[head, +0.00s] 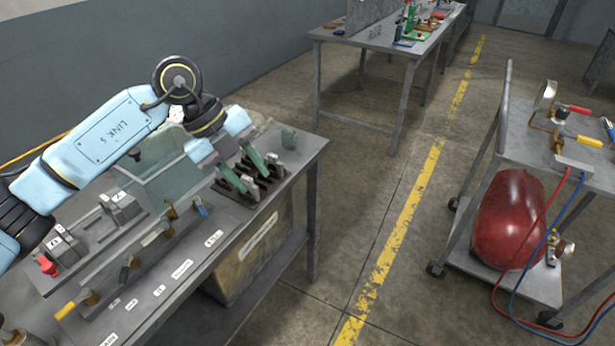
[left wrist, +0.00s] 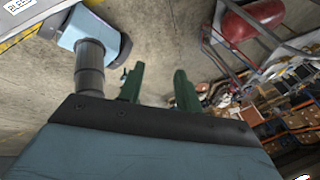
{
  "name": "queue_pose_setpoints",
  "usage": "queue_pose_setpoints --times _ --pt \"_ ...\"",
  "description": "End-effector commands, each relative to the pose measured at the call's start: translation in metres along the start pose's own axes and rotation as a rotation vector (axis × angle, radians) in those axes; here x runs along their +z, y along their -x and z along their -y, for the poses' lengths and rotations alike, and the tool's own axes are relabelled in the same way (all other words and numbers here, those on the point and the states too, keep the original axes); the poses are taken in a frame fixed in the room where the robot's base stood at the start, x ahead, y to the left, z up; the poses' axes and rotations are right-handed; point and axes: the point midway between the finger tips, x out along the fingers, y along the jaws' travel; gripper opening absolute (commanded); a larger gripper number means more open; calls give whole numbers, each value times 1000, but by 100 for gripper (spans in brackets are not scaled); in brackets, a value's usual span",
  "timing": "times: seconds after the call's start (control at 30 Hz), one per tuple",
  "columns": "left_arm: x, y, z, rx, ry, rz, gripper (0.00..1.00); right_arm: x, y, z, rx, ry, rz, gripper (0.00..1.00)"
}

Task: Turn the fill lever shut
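My left gripper (head: 252,178) is over the right end of the near bench (head: 315,160), above a dark block with grey clamp-like parts. Its two green fingers are apart; the left wrist view also shows the gripper (left wrist: 159,72) with nothing between the fingers. On the bench, a yellow-handled lever (head: 66,311) is at the lower left and a blue-handled lever (head: 201,209) is nearer the gripper. A red-handled lever (head: 578,109) and another yellow-handled lever (head: 590,141) are on the cart at right. I cannot tell which is the fill lever; the labels are too small to read.
The cart (head: 480,250) carries a red tank (head: 508,220), gauges, and red and blue hoses hanging at its side. A far table (head: 350,40) holds small items. A yellow floor line (head: 405,220) runs through open floor between bench and cart.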

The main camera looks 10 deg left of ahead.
Motion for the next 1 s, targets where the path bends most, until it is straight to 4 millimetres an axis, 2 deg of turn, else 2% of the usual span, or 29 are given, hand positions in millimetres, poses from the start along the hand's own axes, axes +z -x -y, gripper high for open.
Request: queue_pose_setpoints --times 0.2,0.53,0.73,1.0 --pt "-32 -20 24 -160 -77 -126 34 0 0 0 0 0 -1 34" --pt "-78 -31 58 -422 -144 -291 34 -1 0 0 0 0 -1 34" --pt "-90 -30 68 -507 -152 -333 34 -1 0 0 0 0 -1 34" --pt "-92 -29 70 -521 -153 -339 34 -1 0 0 0 0 -1 34"
